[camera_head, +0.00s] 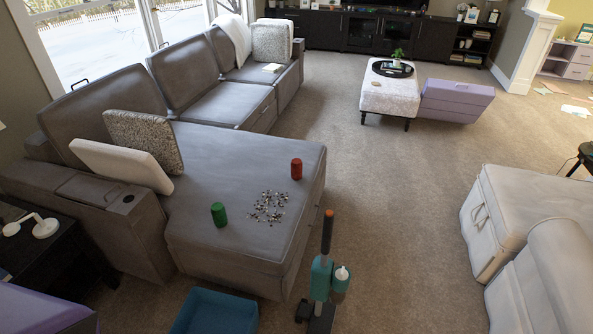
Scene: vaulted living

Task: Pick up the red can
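The red can (296,169) stands upright on the grey sofa's chaise (235,155), near its right edge. A green can (219,214) stands on the same chaise, nearer to me and to the left. A patch of small scattered pieces (268,206) lies between the two cans. Neither of my grippers shows in the head view, so nothing is seen touching the red can.
An upright teal and black device with an orange tip (328,214) stands on the carpet just off the chaise's near right corner. A blue bin (215,312) is at the bottom edge. Pale seating (530,215) stands right. Open carpet (405,220) lies between.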

